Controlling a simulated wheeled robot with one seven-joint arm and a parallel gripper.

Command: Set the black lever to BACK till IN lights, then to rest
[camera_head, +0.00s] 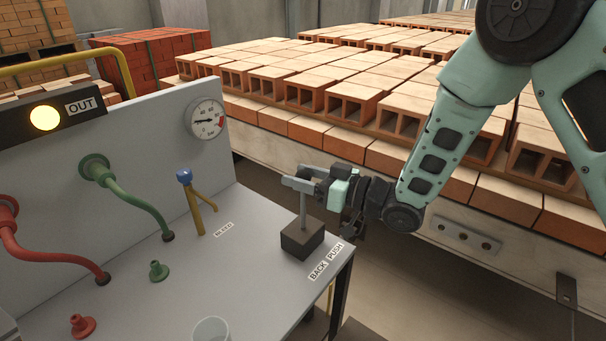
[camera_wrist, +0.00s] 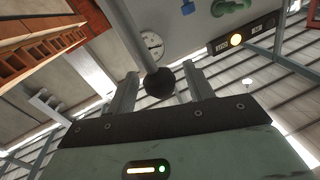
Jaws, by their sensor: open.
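The black lever has a dark base box (camera_head: 302,238) on the bench's right end and a grey shaft (camera_head: 304,212) that stands about upright. Its round black knob (camera_wrist: 159,82) shows in the wrist view between the two fingers of my open gripper (camera_wrist: 160,88), with gaps on both sides. In the head view my gripper (camera_head: 298,182) is at the lever's top, and its fingers partly hide the knob. BACK and PUSH labels (camera_head: 325,262) lie by the base. The lamp (camera_head: 45,118) beside the OUT label glows yellow. The IN label is not readable.
Green (camera_head: 140,198) and red (camera_head: 55,253) hoses run on the bench. A gauge (camera_head: 206,119) is on the panel. A clear cup (camera_head: 211,329) is at the front. Hollow bricks (camera_head: 350,95) fill the bed behind.

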